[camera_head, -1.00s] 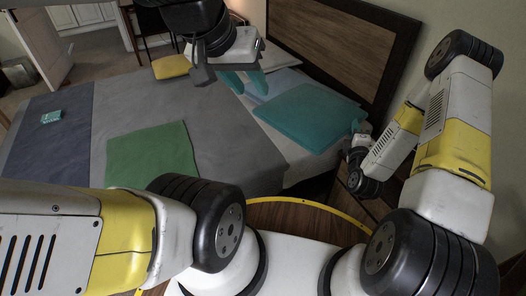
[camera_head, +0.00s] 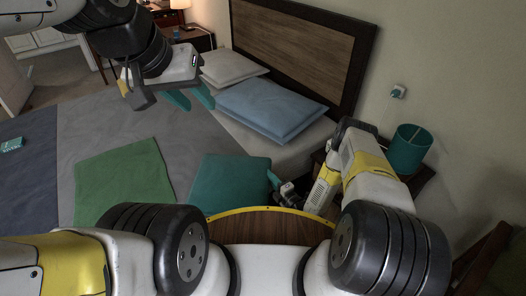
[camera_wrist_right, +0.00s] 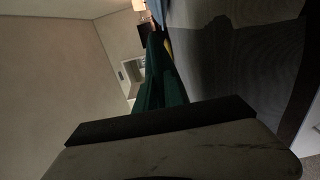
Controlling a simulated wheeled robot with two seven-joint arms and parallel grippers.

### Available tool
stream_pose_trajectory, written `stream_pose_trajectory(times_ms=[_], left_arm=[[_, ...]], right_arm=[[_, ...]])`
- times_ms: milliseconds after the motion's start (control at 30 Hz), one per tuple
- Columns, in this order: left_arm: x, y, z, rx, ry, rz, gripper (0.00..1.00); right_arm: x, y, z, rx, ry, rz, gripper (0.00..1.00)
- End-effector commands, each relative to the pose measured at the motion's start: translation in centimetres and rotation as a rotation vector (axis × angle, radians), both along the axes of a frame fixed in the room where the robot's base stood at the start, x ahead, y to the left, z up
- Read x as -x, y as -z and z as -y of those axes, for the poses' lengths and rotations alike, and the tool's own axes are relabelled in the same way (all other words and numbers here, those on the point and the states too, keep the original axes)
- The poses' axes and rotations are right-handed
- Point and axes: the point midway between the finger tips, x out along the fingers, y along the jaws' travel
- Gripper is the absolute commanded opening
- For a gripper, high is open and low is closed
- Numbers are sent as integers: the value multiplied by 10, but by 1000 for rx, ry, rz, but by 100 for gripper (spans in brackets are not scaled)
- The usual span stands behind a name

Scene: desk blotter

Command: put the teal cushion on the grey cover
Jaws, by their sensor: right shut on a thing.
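The teal cushion (camera_head: 228,183) is flat over the near right part of the grey cover (camera_head: 185,135) on the bed, right of a green cushion (camera_head: 124,182). I cannot tell whether it rests fully on the cover or is held just above it. My right gripper (camera_head: 274,181) is shut on the cushion's right edge. In the right wrist view the cushion (camera_wrist_right: 154,80) shows as a thin green-teal strip beyond the gripper body.
A blue pillow (camera_head: 268,107) and a pale pillow (camera_head: 229,66) lie by the headboard (camera_head: 300,45). A teal lamp (camera_head: 408,149) stands at the right by the wall. A small teal box (camera_head: 12,144) lies on the dark runner (camera_head: 28,170). The cover's middle is free.

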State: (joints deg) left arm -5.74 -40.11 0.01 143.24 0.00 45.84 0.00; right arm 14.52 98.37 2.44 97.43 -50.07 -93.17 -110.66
Motion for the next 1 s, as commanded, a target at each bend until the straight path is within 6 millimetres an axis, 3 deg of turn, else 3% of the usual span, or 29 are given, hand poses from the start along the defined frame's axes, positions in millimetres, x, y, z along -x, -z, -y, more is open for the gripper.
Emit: stream_pose_trajectory(times_ms=[133, 333, 533, 733, 1000], left_arm=[[0, 0, 0, 0, 0, 0, 36], [0, 0, 0, 0, 0, 0, 36], [0, 0, 0, 0, 0, 0, 36], [0, 0, 0, 0, 0, 0, 36], [0, 0, 0, 0, 0, 0, 36]], right_arm=[[-41, 2, -3, -1, 2, 6, 0], [-76, 7, -6, -1, 1, 2, 0], [-94, 8, -7, -2, 2, 2, 0], [-92, 39, -6, -2, 3, -2, 0], [-92, 43, -6, -2, 2, 0, 0]])
